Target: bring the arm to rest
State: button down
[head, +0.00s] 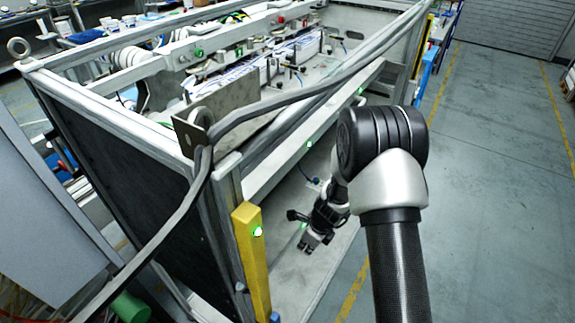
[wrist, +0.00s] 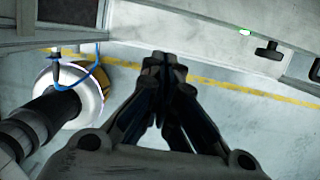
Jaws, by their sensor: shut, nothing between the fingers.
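My gripper (head: 308,246) hangs low beside the machine frame in the head view, pointing down over a pale ledge at the machine's foot. In the wrist view its fingers (wrist: 164,62) are closed together with nothing between them. My arm (head: 385,185) comes up from the bottom of the head view and bends at a large black joint. The gripper looks apart from the frame, though the exact gap to the ledge cannot be told.
The label machine (head: 120,120) fills the left and centre, with a grey rail running along its top. A yellow post (head: 250,262) stands left of my gripper. Open grey floor (head: 485,170) with yellow lines lies to the right.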

jog(key=s+a+r+n+t+b, duration=0.1)
jog(key=s+r+n, duration=0.2)
jog(key=r+n, duration=0.55)
jog(key=s+a+r+n+t+b, duration=0.1)
jog(key=s+r+n, duration=0.2)
jog(key=r, duration=1.1)
jog(key=s+d+r+n, duration=0.2)
jog(key=s+r+n, duration=0.1)
jog(key=s, duration=0.4)
jog(key=s+d+r+n+h+b, duration=0.1)
jog(key=s+r+n, duration=0.2)
jog(key=s+n, duration=0.3)
jog(key=s+d+r+n+t+h+b, duration=0.1)
jog(key=s+d+r+n, duration=0.1)
jog(key=s+r+n, duration=0.2)
jog(key=s+n, duration=0.1)
jog(key=s, duration=0.2)
jog(key=shift+s+d, duration=0.35)
jog(key=shift+s, duration=0.05)
